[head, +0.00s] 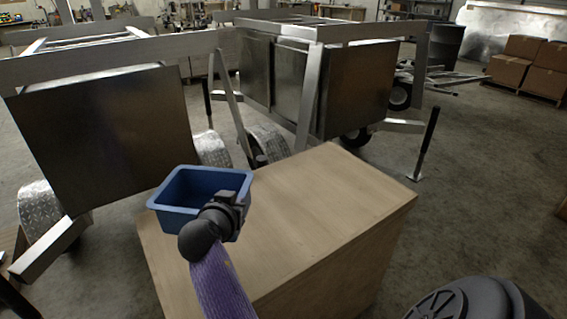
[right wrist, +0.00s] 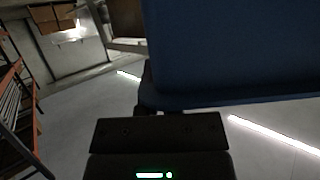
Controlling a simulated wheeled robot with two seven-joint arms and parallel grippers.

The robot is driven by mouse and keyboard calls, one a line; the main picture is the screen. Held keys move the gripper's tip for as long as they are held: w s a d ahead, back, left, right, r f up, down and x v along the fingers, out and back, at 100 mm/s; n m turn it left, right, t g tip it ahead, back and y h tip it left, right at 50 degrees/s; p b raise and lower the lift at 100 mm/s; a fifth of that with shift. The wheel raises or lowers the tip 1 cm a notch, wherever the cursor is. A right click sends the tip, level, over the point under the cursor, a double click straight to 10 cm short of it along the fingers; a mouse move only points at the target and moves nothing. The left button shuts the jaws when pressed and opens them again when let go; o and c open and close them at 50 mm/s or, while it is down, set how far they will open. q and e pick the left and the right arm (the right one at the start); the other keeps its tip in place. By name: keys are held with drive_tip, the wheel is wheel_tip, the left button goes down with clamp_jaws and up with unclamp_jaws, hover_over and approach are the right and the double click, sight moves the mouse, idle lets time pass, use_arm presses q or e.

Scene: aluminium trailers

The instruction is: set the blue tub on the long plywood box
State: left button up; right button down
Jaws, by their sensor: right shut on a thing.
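The blue tub (head: 186,188) is at the left end of the long plywood box (head: 318,205) in the head view. It looks upright, with its open top facing up. My right gripper (head: 240,197) is shut on the tub's right side. The tub's dark blue wall and rim (right wrist: 225,60) fill the upper right of the right wrist view. I cannot tell whether the tub's underside touches the box top, as its lower part is partly hidden by my right gripper and arm. My left gripper is not in view.
Aluminium trailers with dark panels (head: 108,135) stand close behind the box, with wheels (head: 268,143) near its back edge. The right part of the box top is clear. Cardboard boxes (head: 524,68) stand at the far right. Open floor lies right of the box.

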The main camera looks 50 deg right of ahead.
drive_tip(key=f+b, duration=0.5)
drive_tip(key=f, duration=0.7)
drive_tip(key=shift+d+f, duration=0.2)
drive_tip(key=shift+r, duration=0.15)
drive_tip(key=c, duration=0.8)
unclamp_jaws()
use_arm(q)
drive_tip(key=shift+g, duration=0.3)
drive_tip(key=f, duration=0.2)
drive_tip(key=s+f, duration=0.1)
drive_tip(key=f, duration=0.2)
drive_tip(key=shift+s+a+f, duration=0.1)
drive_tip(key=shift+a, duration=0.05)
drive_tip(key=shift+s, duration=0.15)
